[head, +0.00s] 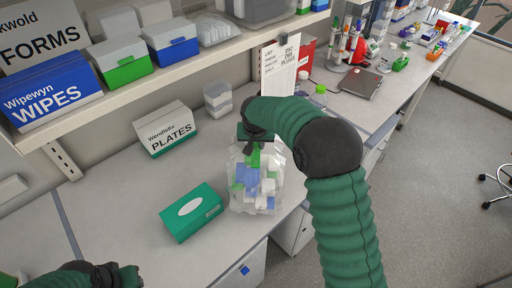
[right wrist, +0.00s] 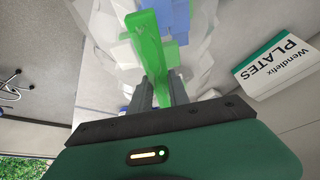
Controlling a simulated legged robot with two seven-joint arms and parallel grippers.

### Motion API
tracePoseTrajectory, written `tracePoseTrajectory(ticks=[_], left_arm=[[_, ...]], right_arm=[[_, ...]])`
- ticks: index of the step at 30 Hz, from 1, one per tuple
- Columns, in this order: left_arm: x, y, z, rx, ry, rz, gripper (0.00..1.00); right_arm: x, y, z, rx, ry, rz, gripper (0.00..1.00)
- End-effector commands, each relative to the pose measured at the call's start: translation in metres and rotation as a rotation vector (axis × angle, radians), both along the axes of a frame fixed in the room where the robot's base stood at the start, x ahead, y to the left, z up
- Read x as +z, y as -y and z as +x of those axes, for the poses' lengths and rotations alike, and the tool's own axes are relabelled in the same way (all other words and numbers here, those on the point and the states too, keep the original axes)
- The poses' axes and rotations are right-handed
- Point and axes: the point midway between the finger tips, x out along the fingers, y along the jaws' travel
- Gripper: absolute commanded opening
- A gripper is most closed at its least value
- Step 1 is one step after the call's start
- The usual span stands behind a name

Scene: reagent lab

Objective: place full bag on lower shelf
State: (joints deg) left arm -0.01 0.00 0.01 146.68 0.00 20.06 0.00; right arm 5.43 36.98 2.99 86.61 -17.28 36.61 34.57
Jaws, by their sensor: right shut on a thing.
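The full bag (head: 240,201) is clear plastic with blue, green and white pieces inside. It hangs upright by its top from my right gripper (head: 253,152), near the bench's front edge. I cannot tell whether its bottom touches the bench. In the right wrist view, the fingers (right wrist: 160,92) are shut on the bag's neck by a green strip (right wrist: 150,50). A shelf (head: 180,71) on the wall carries boxes, above and left of the bag. My left gripper (head: 118,274) is at the bottom left, apart from everything; its jaws are unclear.
A green tissue box (head: 188,213) lies left of the bag. A PLATES box (head: 165,130) and stacked clear containers (head: 217,98) stand behind. WIPES (head: 55,93), green (head: 122,62) and blue (head: 171,42) boxes occupy the shelf. The left bench top (head: 105,195) is clear.

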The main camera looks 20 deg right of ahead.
Motion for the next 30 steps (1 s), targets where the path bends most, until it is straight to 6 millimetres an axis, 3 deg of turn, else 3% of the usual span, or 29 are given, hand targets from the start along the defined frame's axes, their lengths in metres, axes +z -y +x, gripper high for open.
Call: tracePoseTrajectory(ticks=[12,23,24,28,30], left_arm=[[0.025,0.0,0.0,0.0,0.0,0.0,0.31],[0.021,0.0,0.0,0.0,0.0,0.0,0.31],[0.022,0.0,0.0,0.0,0.0,0.0,0.31],[0.022,0.0,0.0,0.0,0.0,0.0,0.31],[0.022,0.0,0.0,0.0,0.0,0.0,0.31]], right_arm=[[-0.029,0.001,0.005,0.001,0.003,-0.002,0.0],[-0.037,0.001,0.005,0.0,0.004,-0.001,0.0],[-0.037,0.001,0.004,0.0,0.001,0.0,0.27],[-0.037,0.001,0.004,0.001,0.001,-0.001,0.43],[-0.037,0.001,0.004,0.001,0.001,-0.001,0.43]])
